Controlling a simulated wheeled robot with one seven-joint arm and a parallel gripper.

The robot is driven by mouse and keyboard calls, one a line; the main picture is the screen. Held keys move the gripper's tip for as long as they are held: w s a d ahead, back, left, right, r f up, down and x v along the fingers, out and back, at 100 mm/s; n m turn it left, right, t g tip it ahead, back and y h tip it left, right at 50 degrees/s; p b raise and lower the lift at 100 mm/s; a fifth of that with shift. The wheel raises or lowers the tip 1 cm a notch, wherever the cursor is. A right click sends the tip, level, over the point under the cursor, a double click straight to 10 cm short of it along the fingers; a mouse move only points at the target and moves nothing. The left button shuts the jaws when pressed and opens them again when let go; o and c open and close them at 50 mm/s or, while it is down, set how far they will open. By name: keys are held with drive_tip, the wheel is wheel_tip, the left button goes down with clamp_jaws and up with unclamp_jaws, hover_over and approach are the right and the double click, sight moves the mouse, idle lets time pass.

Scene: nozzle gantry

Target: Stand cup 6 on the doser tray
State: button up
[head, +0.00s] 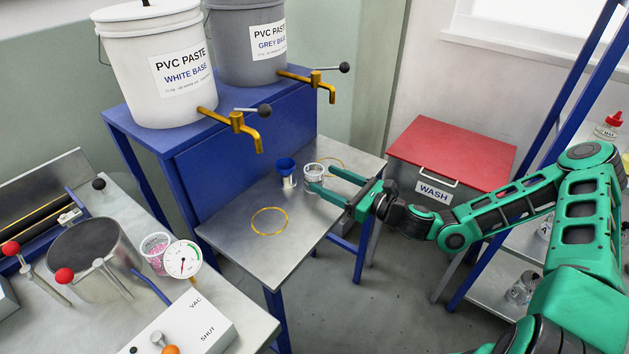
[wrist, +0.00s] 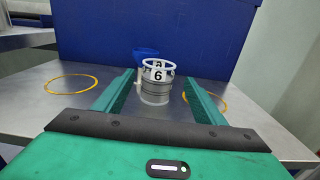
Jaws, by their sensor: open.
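Cup 6 (wrist: 155,95) is a clear cup with a white rim and a black 6. It stands upright on the steel top (head: 235,225) below the taps, which looks like the doser tray. It also shows in the head view (head: 313,173). My gripper (wrist: 159,79) is open, with one finger on each side of the cup; I cannot tell whether they touch it. In the head view my gripper (head: 322,178) reaches in from the right, low over the steel top. A yellow ring (head: 269,221) lies to the left and another (head: 333,160) behind the cup.
A blue funnel (head: 286,166) stands close to the cup. Two brass taps (head: 240,124) (head: 318,84) overhang from the paste buckets. A red-lidded wash bin (head: 450,150) is at the right. A bench with a steel pot (head: 95,255) and a gauge (head: 182,258) is at the left.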

sight(322, 177)
drive_tip(key=shift+x, duration=2.6)
drive_tip(key=shift+s+r, duration=0.1)
drive_tip(key=shift+r, duration=0.05)
drive_tip(key=c, duration=1.2)
drive_tip(key=shift+c, duration=0.5)
drive_tip(key=shift+r, duration=0.1)
